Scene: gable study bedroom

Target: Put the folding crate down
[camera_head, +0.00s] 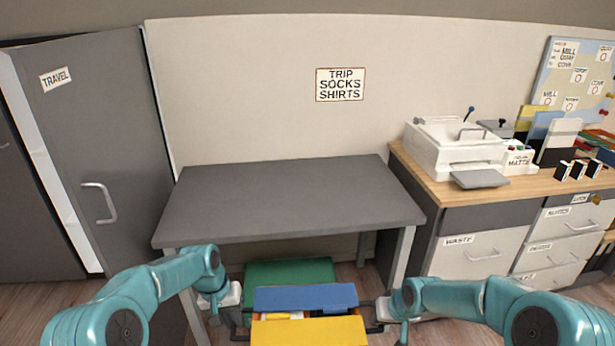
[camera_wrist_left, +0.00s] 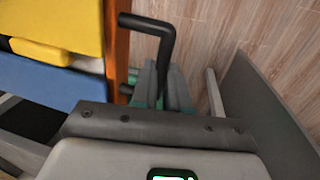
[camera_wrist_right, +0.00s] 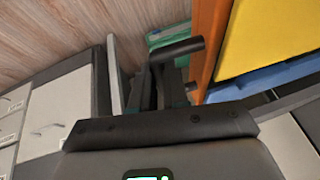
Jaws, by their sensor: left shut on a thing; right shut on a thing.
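The folding crate shows at the bottom centre of the head view, in front of the grey desk (camera_head: 290,200). Its orange side shows in the left wrist view (camera_wrist_left: 118,55) and the right wrist view (camera_wrist_right: 207,45). Blue and yellow pieces (camera_head: 310,331) fill its top. A black bar handle sticks out on each side. My left gripper (camera_head: 236,308) is shut on the left handle (camera_wrist_left: 150,25). My right gripper (camera_head: 382,312) is shut on the right handle (camera_wrist_right: 180,50). The crate's underside is hidden.
The desk top is bare. A wooden-topped drawer unit (camera_head: 440,188) with a white printer (camera_head: 452,145) stands at right. A grey TRAVEL cupboard (camera_head: 105,130) stands at left. A TRIP SOCKS SHIRTS sign (camera_head: 340,85) hangs above the desk.

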